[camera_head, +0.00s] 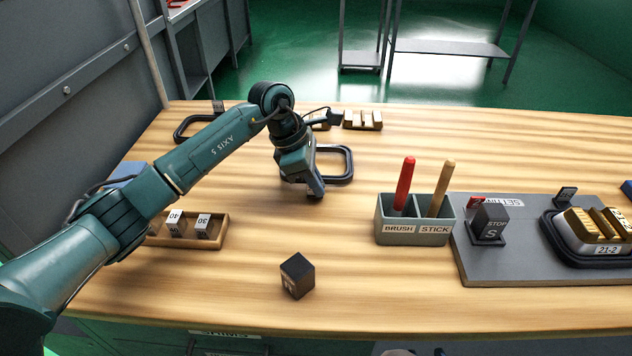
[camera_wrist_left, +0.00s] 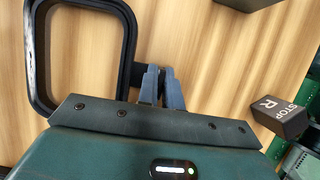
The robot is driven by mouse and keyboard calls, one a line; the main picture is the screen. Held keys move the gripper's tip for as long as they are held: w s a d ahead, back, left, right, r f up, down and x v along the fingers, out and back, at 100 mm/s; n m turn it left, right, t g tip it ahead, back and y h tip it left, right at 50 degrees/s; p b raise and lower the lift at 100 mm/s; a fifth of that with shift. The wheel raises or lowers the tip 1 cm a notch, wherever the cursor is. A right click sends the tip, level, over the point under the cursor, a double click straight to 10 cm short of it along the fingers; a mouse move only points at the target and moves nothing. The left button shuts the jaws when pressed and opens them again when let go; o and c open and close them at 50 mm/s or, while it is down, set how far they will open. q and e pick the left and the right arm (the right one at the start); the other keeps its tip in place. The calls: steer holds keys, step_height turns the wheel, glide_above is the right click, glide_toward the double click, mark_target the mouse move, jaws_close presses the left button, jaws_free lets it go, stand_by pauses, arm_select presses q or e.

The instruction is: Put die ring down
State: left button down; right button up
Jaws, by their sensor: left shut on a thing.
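The die ring (camera_head: 350,165) is a black rounded rectangular frame near the middle of the table, partly hidden behind my left gripper (camera_head: 316,190). In the left wrist view the die ring (camera_wrist_left: 130,45) is at the upper left, with a short dark tab reaching toward the fingers. There my left gripper (camera_wrist_left: 162,75) has its fingers close together, shut on that tab. The ring looks roughly level, at or just above the wood; I cannot tell whether it touches. My right gripper is not in view.
A dark block (camera_head: 297,275) stands in front. A BRUSH and STICK holder (camera_head: 413,233) and a grey board (camera_head: 520,271) with a STOP block (camera_head: 489,224) are right. A wooden tray (camera_head: 217,238) is left. Another black ring (camera_head: 181,130) lies back left. Bare wood lies around the gripper.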

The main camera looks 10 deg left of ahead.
arm_select(q)
steer(key=shift+f, duration=0.25)
steer(key=shift+f, duration=0.1)
steer(key=c, duration=2)
jaws_free()
steer(key=shift+f, duration=0.1)
steer(key=o, duration=0.4)
steer(key=shift+o, duration=0.2)
steer(key=w+v, duration=0.1)
steer(key=v, duration=1.1)
steer(key=shift+s+b, duration=0.3)
steer(key=shift+s, duration=0.15)
